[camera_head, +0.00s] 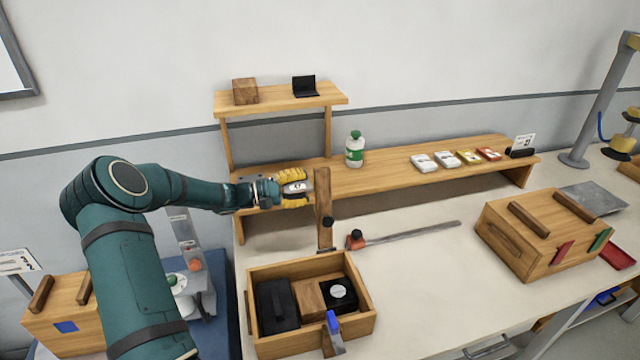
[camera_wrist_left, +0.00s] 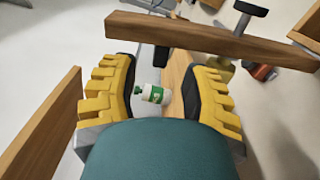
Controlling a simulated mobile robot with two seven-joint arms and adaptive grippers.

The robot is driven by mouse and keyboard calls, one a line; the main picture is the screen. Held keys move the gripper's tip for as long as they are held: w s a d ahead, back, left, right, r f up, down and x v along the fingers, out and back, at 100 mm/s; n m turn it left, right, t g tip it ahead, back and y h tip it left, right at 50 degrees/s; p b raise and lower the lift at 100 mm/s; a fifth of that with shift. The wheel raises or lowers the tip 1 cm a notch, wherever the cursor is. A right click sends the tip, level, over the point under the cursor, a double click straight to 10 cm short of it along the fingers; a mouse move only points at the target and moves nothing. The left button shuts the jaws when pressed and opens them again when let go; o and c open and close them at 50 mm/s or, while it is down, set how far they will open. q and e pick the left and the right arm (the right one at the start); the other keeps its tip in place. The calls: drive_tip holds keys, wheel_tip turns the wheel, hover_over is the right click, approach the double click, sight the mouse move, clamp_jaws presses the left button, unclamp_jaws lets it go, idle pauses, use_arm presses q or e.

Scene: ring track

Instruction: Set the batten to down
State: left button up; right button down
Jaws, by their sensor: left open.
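The batten (camera_head: 324,190) is a dark brown wooden bar standing upright in front of the raised shelf, with a black knob (camera_head: 328,221) on its face. In the left wrist view the batten (camera_wrist_left: 205,37) crosses the top of the picture, beyond the fingertips, with the knob (camera_wrist_left: 250,8) above it. My left gripper (camera_head: 301,188) is just left of the batten's upper part, its yellow fingers pointing at it. It also shows in the left wrist view (camera_wrist_left: 164,84), open, with nothing held between the fingers. My right gripper is not in view.
A wooden crate (camera_head: 365,325) with black boxes stands below the batten. A metal strip (camera_head: 410,234) with an orange end lies on the table to its right. A green-white bottle (camera_head: 354,152) and several small packs stand on the shelf (camera_head: 385,180). A lidded wooden box (camera_head: 540,235) stands right.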

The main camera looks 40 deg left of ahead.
sight(320, 184)
use_arm(q)
drive_tip(key=x, duration=0.5)
drive_tip(key=shift+a, duration=0.1)
clamp_jaws()
